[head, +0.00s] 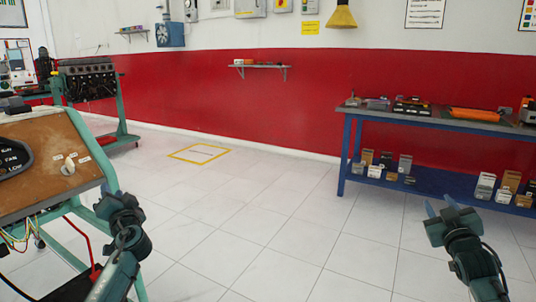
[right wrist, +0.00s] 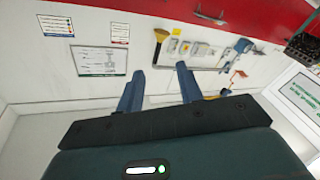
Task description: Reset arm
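My left gripper (head: 112,191) is at the lower left in the head view, beside the right edge of the trainer stand. Its fingers are small and dark there, so I cannot tell whether they are apart. My right gripper (head: 440,205) is at the lower right in the head view, over the floor in front of the blue workbench. In the right wrist view its two blue fingers (right wrist: 160,88) stand well apart with nothing between them.
A trainer stand with a brown panel (head: 70,145) is close on the left. An engine on a green stand (head: 88,80) stands behind it. A blue workbench (head: 440,122) with tools and boxes is at the right. The middle floor (head: 260,220) is clear.

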